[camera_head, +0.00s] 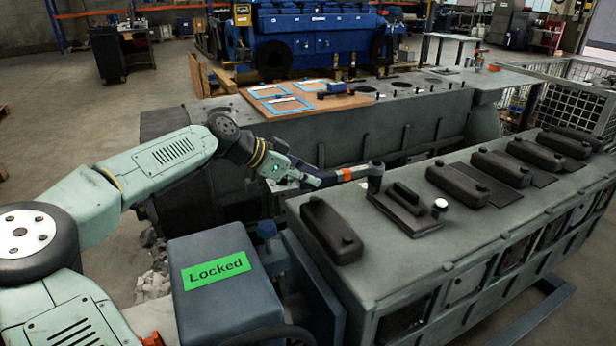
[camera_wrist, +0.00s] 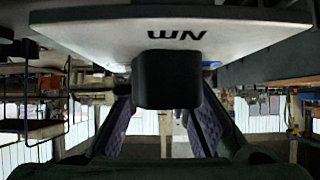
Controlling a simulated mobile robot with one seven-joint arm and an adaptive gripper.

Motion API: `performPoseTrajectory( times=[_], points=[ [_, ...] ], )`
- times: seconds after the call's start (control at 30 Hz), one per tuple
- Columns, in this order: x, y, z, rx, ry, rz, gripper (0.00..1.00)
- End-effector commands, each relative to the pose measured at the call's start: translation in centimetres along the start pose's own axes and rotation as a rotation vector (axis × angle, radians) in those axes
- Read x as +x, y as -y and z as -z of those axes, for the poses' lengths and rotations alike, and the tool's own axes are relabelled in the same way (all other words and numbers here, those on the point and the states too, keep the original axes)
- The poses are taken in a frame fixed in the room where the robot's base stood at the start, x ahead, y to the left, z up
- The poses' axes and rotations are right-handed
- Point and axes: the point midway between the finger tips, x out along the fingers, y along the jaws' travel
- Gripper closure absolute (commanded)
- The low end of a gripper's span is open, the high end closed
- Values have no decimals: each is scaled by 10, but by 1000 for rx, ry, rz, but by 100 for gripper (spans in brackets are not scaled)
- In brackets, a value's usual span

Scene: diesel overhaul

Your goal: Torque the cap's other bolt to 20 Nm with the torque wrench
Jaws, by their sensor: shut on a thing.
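My gripper (camera_head: 302,178) is shut on the torque wrench (camera_head: 345,175), a dark tool with an orange-red band. The wrench lies about level and points right, with its head (camera_head: 376,172) over the far-left end of the bearing cap (camera_head: 408,216). Its socket end reaches down to the cap there and hides whatever bolt is under it; I cannot tell whether it is fully seated. A bright silver bolt (camera_head: 440,204) shows at the cap's near-right end. In the wrist view a pale panel (camera_wrist: 240,38) marked "NM" and a black block (camera_wrist: 167,80) sit before my fingers (camera_wrist: 163,125).
The cap is on a long grey engine block (camera_head: 400,262) with several dark covers (camera_head: 471,186) along its top. A box with a green "Locked" sign (camera_head: 216,267) stands close in front.

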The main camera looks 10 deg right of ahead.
Motion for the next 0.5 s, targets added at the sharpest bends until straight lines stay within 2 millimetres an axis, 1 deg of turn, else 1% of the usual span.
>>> performPoseTrajectory(
  times=[0.03, 0.23, 0.5],
  points=[
    [-3, 6, 3, -1, -10, 16, 100],
    [-2, 11, 3, 21, -14, 1, 100],
    [-2, 11, 2, 27, -13, -4, 100]
  ],
)
